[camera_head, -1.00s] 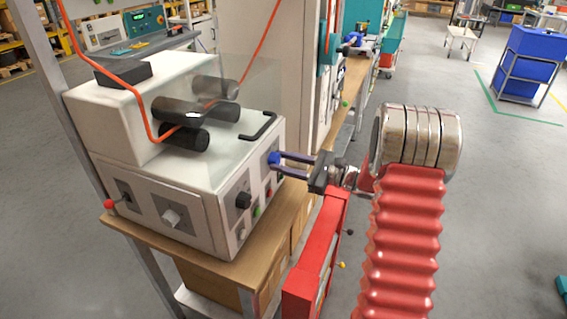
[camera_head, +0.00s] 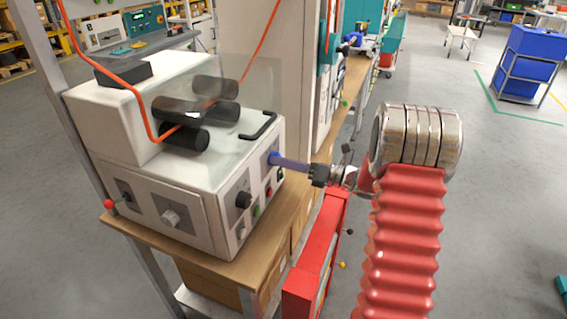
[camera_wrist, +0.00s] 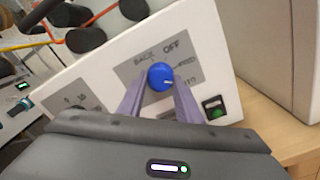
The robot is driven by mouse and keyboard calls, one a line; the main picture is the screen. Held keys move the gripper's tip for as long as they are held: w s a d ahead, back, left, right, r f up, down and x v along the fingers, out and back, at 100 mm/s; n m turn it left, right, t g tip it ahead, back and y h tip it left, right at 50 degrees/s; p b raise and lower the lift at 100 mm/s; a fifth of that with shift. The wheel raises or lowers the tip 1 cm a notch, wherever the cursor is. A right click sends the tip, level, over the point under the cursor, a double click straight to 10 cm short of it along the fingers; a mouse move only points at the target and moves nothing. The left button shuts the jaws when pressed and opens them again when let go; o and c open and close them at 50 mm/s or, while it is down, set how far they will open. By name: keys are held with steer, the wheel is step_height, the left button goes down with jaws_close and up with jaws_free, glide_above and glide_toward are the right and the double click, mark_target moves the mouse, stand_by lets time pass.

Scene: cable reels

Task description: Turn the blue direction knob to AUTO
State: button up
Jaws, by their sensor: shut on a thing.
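The blue direction knob (camera_wrist: 161,76) sits on a grey label plate (camera_wrist: 130,72) on the white machine's panel in the wrist view. BACK, OFF and FEED show around it, and a partly covered label ending in "TO" is at its right. A small pale mark shows on the knob's lower right; exactly which label it points to is hard to tell. My gripper (camera_wrist: 160,86) is shut on the knob, one finger on each side. In the head view my gripper (camera_head: 276,160) reaches the panel from the right, and its fingers hide most of the knob.
The white machine (camera_head: 190,180) stands on a wooden bench (camera_head: 255,262). A black knob (camera_head: 243,200) and a green button (camera_wrist: 215,110) are close to the fingers. A black handle (camera_head: 262,127) and black rollers (camera_head: 185,137) are above.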

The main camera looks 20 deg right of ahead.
steer(key=shift+f+m, duration=0.1)
steer(key=shift+m, duration=1)
steer(key=shift+d, duration=0.1)
steer(key=o, duration=1)
steer(key=shift+o, duration=0.2)
steer(key=v, duration=1.3)
steer(key=shift+s+d, duration=0.2)
steer(key=shift+s, duration=0.1)
